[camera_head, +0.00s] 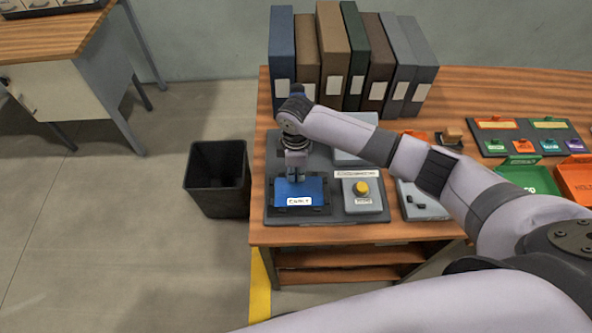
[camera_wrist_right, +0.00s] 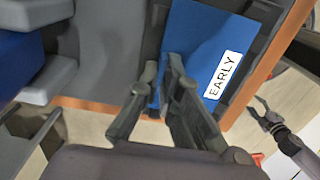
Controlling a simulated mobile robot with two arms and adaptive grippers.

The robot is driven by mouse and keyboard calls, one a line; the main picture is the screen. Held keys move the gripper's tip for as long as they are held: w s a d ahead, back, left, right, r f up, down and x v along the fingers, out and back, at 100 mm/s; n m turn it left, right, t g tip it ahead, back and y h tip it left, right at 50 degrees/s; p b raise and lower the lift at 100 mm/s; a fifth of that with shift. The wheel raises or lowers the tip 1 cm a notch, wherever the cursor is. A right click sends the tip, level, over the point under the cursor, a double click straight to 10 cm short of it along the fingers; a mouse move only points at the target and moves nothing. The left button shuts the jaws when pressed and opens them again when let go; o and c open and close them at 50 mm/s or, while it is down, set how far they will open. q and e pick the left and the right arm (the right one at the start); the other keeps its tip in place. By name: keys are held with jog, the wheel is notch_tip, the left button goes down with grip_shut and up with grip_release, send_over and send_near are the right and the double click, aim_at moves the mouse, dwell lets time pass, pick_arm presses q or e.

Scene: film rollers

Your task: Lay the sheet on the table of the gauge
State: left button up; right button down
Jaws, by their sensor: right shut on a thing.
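The sheet (camera_head: 312,188) is a blue rectangle with a white label; in the right wrist view the sheet (camera_wrist_right: 205,40) shows its label reading "EARLY". My right gripper (camera_head: 296,177) is shut on its edge, and the fingertips (camera_wrist_right: 161,75) hide part of it. The sheet is over the left part of the gauge's grey base (camera_head: 272,214), above a dark plate that shows at its edges. I cannot tell whether it touches that plate. My left gripper (camera_wrist_right: 264,113) appears open and empty at the right of the wrist view, beyond the table edge.
A grey box with a yellow knob (camera_head: 361,188) stands right of the sheet. Several binders (camera_head: 331,55) line the back of the wooden table. A black bin (camera_head: 217,178) stands on the floor at left. Green (camera_head: 527,177) and orange (camera_head: 576,181) trays lie at right.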

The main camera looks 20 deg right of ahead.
jog(key=shift+r+p, duration=0.1)
jog(key=shift+p, duration=0.3)
dwell(0.3)
jog(key=shift+f+p, duration=0.2)
jog(key=shift+p, duration=0.1)
dwell(0.4)
jog(key=c, duration=1.7)
grip_release()
jog(key=shift+o, duration=0.2)
jog(key=o, duration=0.3)
jog(key=shift+o, duration=0.2)
jog(key=shift+r, duration=0.1)
